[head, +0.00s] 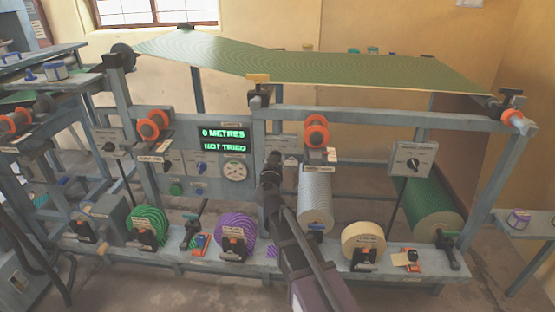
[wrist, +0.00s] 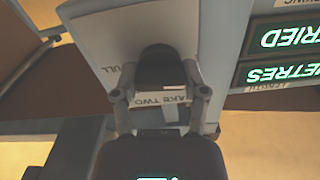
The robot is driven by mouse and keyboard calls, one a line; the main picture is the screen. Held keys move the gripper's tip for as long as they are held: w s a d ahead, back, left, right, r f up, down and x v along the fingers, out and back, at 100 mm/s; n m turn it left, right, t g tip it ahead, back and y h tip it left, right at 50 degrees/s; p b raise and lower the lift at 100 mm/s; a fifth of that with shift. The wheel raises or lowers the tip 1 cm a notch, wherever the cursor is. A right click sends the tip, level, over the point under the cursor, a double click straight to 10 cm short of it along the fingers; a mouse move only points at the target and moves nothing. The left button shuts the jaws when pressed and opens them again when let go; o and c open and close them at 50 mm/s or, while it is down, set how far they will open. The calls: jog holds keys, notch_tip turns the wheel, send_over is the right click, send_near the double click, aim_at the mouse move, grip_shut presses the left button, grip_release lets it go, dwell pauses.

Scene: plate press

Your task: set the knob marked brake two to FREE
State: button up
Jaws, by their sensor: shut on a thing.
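The brake two knob (wrist: 160,66) is a dark round knob on a pale panel (wrist: 112,30) in the wrist view. A label reading "AKE TWO" shows beside it, its first letters covered, and "ULL" shows at the panel's left. My gripper (wrist: 154,82) has its fingers on both sides of the knob and is shut on it. The knob's pointer and any FREE mark are hidden or unreadable. In the head view my gripper (head: 271,164) reaches up to the panel (head: 284,141) right of the green display, and my arm hides the knob.
The display (head: 223,140) reads "0 METRES" and "NOT TRIED". An orange-ended roller (head: 317,134) and a silver roll (head: 316,200) stand close right of my arm. Another knob panel (head: 412,159) is farther right. A purple roll (head: 236,230) lies low on the left.

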jog(key=shift+n, duration=0.6)
jog(key=shift+s, duration=0.1)
jog(key=o, duration=1.2)
jog(key=shift+f, duration=0.1)
jog(key=shift+c, duration=0.2)
jog(key=s, duration=1.1)
jog(key=shift+s+a, duration=0.2)
jog(key=shift+s, duration=0.2)
